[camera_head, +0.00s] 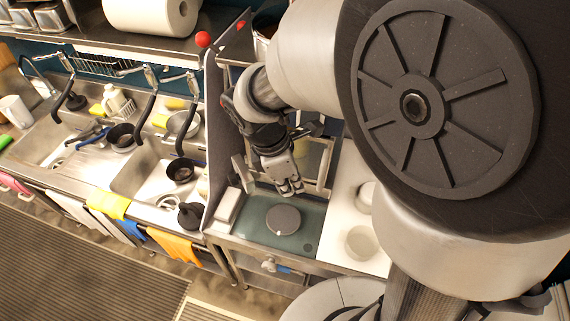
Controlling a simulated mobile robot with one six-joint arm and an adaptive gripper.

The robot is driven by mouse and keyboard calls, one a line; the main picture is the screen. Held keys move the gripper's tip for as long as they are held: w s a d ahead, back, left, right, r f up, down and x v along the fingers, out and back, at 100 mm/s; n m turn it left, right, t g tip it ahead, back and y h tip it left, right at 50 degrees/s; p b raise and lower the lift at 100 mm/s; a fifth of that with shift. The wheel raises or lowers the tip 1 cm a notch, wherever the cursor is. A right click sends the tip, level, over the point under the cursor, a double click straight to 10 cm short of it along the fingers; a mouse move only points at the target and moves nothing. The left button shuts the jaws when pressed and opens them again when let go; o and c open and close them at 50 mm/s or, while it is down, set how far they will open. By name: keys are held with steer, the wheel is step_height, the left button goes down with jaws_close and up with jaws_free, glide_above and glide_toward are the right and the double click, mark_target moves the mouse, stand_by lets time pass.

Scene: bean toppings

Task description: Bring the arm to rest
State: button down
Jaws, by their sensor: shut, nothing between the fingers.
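My gripper (291,188) hangs from my arm in the middle of the head view. It points down above a green counter tray (304,241). Its fingers are close together and I see nothing held between them. A dark round disc (283,220) lies on the green surface just below the fingertips in the picture. I cannot tell the exact height of the gripper above it. My large arm links fill the right of the view and hide what is behind them.
Sinks with pans and hoses lie further left. White round containers (361,243) sit in the white counter on the right. A paper roll (150,15) is on the shelf.

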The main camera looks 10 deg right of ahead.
steer(key=d+v, duration=0.1)
steer(key=v, duration=0.4)
steer(key=s+d+f+m+t+y+b, duration=0.1)
steer(key=s+d+f+m+t+b, duration=0.1)
steer(key=s+f+m+b, duration=0.3)
steer(key=s+d+f+m+t+y+b, duration=0.1)
steer(key=s+d+f+m+b, duration=0.3)
steer(key=f+m+b, duration=0.8)
step_height(320, 180, down, 6)
steer(key=s+t+b, duration=0.1)
steer(key=s+b, duration=0.1)
steer(key=b, duration=1.1)
steer(key=shift+s+d+m+t+y, duration=0.2)
steer(key=shift+m+t+y, duration=0.2)
